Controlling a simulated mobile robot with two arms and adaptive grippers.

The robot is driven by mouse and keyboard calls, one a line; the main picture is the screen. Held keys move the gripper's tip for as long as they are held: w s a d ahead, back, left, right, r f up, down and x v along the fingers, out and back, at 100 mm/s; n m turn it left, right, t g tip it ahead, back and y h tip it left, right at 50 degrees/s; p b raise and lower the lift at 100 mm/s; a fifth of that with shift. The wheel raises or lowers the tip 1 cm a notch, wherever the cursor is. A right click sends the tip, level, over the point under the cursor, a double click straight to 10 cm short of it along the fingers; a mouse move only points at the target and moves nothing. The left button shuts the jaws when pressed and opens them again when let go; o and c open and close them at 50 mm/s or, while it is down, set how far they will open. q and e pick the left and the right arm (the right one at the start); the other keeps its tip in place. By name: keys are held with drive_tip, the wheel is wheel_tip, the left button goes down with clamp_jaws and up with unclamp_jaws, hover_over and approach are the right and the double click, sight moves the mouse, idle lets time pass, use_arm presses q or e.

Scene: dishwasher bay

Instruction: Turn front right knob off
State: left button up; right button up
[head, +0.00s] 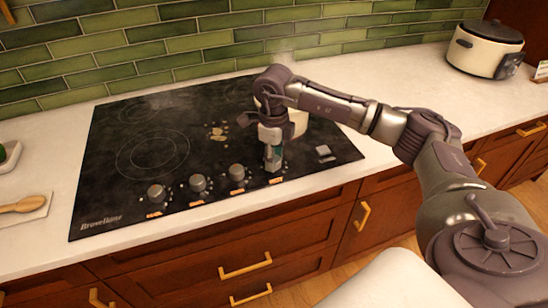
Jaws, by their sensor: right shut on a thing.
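The black cooktop (110,180) has a row of round grey knobs along its front edge. Three of them show clearly: the left knob (157,193), the next to it (198,183) and a third (237,172). My right gripper (272,160) points down at the right end of this row, shut on the rightmost knob. The fingers hide most of that knob, so its turn angle cannot be read. My left gripper is out of view.
A pale pot (298,121) stands on the cooktop behind my right gripper, partly hidden, with faint steam above. A rice cooker (484,50) stands on the counter at the back right. A wooden spoon (22,205) lies at the left.

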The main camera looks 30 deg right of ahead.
drive_tip(key=o, duration=1.2)
drive_tip(key=shift+c, duration=0.2)
drive_tip(key=shift+r, duration=0.15)
wheel_tip(320, 180, up, 12)
